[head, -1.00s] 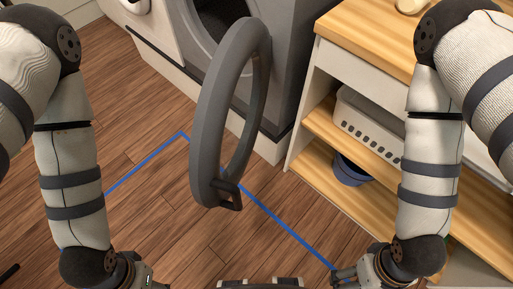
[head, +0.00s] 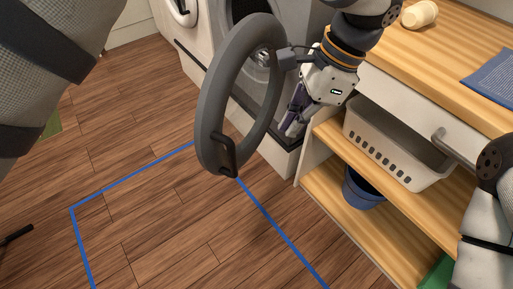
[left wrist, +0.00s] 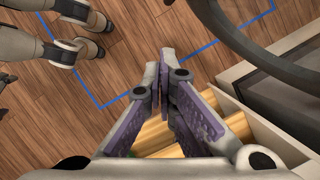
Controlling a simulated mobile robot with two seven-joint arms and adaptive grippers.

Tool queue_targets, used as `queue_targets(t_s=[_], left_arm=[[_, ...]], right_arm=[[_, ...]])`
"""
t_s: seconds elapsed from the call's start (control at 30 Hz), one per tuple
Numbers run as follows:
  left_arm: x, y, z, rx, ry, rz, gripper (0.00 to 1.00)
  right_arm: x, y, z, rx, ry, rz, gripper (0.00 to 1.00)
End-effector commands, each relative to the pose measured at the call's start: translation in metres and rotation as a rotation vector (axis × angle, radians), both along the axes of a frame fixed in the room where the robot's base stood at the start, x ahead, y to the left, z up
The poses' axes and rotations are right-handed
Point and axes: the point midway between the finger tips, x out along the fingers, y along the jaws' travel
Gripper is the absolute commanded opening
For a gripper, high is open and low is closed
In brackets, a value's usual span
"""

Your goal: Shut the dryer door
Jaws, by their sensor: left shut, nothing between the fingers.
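The dryer (head: 303,22) stands at the top middle of the head view, its dark round opening partly showing behind the door. Its grey ring-shaped door (head: 211,110) stands wide open, out over the floor, with a dark handle at its lower edge. The door's curve also shows at the top right of the left wrist view (left wrist: 240,42). My left gripper (head: 290,127) is just right of the ring, on its dryer side, fingers pointing down. Its purple-padded fingers are shut and empty in the left wrist view (left wrist: 166,55). Whether it touches the door is unclear. My right gripper is out of view.
A wooden shelf unit (head: 400,43) stands close to the right of the dryer, holding a white basket (head: 390,150) and a blue pot (head: 362,188). A white cup (head: 419,14) lies on top. The floor (head: 150,215) ahead is clear, marked with blue tape.

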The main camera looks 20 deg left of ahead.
Motion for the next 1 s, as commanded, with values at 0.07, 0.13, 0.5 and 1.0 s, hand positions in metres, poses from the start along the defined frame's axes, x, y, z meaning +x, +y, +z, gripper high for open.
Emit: queue_targets(t_s=[0.07,0.13,0.5,1.0], left_arm=[[0.005,-0.001,0.018,0.031,-0.008,-0.019,0.0],[0.004,0.0,0.022,0.042,-0.006,-0.023,0.0],[-0.006,0.026,-0.045,0.042,-0.003,-0.019,0.0],[-0.022,0.072,-0.066,0.04,-0.009,-0.018,0.0]], right_arm=[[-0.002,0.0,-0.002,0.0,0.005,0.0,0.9],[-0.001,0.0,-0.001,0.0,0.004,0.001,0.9],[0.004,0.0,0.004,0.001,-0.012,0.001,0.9],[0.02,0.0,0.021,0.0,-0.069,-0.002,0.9]])
